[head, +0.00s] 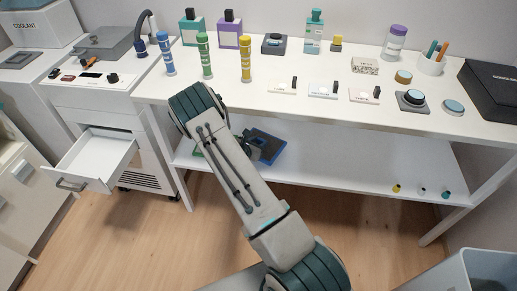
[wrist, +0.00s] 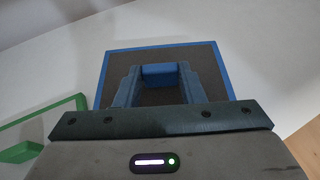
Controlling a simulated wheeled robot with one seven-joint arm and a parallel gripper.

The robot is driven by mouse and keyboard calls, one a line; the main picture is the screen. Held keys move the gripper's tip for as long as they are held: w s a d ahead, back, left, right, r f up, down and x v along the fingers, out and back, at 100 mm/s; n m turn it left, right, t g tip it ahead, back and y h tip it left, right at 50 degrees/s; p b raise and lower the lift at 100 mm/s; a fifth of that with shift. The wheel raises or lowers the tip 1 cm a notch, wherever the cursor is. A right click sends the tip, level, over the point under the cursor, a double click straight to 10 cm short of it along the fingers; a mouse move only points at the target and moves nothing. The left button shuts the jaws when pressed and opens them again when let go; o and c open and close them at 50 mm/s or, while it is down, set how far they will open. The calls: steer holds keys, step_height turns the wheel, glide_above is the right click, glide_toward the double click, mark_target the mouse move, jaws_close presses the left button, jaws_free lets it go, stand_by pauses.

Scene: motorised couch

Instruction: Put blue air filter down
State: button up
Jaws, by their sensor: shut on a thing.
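The blue air filter is a flat dark panel with a blue frame and a blue grip block. In the head view the blue air filter (head: 268,148) is over the lower shelf, partly hidden by my arm. In the wrist view the blue air filter (wrist: 215,70) fills the middle, just ahead of my gripper. My gripper (wrist: 159,80) is shut on its blue block. The lower shelf (head: 350,165) is a white board under the table. I cannot tell whether the filter touches it.
A green-framed filter (wrist: 40,125) lies to the left of the blue one. Several small knobs (head: 422,190) sit at the shelf's right end. The shelf between is clear. The white tabletop (head: 300,120) above holds bottles and labs items. An open drawer (head: 95,160) juts out at left.

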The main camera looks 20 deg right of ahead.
steer(key=shift+f, duration=1.55)
steer(key=shift+f+b, duration=0.15)
steer(key=shift+b, duration=0.2)
steer(key=shift+f, duration=0.15)
steer(key=o, duration=1.1)
steer(key=shift+r, duration=0.2)
